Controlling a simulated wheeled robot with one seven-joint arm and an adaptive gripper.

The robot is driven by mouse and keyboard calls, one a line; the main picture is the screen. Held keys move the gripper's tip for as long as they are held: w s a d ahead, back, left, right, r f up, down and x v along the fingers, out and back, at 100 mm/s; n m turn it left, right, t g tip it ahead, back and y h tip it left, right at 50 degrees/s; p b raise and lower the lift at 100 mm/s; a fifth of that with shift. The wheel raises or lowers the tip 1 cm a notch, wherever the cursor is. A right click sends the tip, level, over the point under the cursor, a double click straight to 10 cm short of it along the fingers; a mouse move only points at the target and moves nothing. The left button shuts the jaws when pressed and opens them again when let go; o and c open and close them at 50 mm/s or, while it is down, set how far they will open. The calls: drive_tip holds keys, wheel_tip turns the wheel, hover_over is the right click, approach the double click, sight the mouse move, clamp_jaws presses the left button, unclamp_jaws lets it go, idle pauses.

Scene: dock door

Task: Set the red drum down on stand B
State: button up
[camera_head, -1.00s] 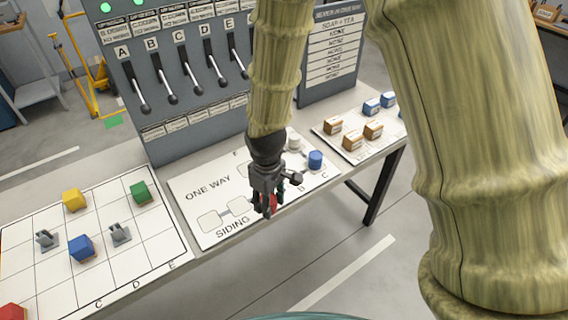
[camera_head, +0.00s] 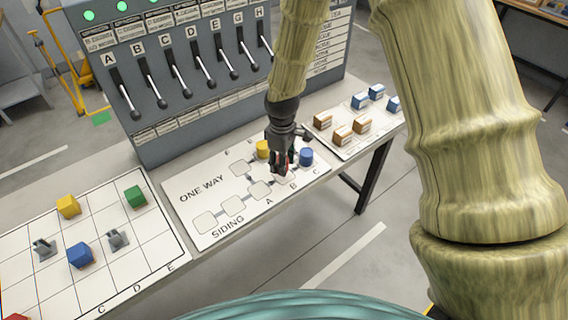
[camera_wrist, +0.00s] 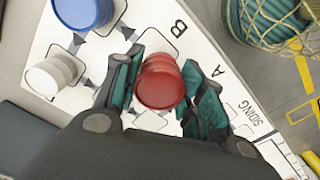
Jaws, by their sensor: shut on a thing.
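My gripper (camera_head: 280,168) is shut on the red drum (camera_wrist: 160,82), with a finger on each side of it in the wrist view. In the head view the drum is mostly hidden by the fingers. Stand B (camera_wrist: 165,43) is a pale square beside the letter B, partly covered by the drum in the wrist view. In the head view the gripper covers most of stand B. The drum looks upright, seen from above. Whether it touches the board cannot be told.
A blue drum (camera_head: 306,157) stands on C, close right of my gripper. A yellow drum (camera_head: 263,148) stands just behind it. A white drum (camera_wrist: 55,75) shows in the wrist view. Stand A (camera_head: 259,189) is empty. A lever panel (camera_head: 190,70) rises behind the table.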

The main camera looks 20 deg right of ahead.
drive_tip(key=shift+w+d, duration=0.4)
drive_tip(key=shift+f+p, duration=0.8)
drive_tip(key=shift+f, duration=1)
drive_tip(key=shift+f, duration=0.15)
drive_tip(key=o, duration=1)
drive_tip(key=shift+r, duration=0.25)
drive_tip(key=shift+r+b, duration=1.6)
drive_tip(key=shift+r, duration=4.3)
drive_tip(key=shift+s, duration=0.1)
